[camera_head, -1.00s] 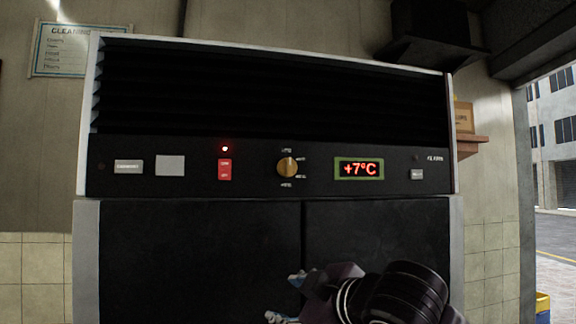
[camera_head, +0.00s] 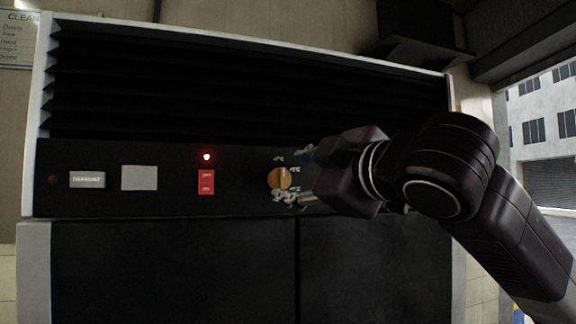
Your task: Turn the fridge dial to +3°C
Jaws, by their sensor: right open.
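The fridge dial (camera_head: 277,179) is a round brass-coloured knob on the black control panel, with small white marks around it. My right gripper (camera_head: 296,176) is open just to the right of the dial. One finger is above the dial's level and the other is below it. I cannot tell whether either finger touches the dial. My right gripper and arm hide the temperature display. My left gripper is not in view.
A red switch (camera_head: 206,182) with a lit red lamp (camera_head: 206,157) above it sits left of the dial. A grey plate (camera_head: 139,178) and a labelled plate (camera_head: 87,180) are farther left. Black louvres (camera_head: 240,90) run above the panel, dark doors (camera_head: 160,270) below.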

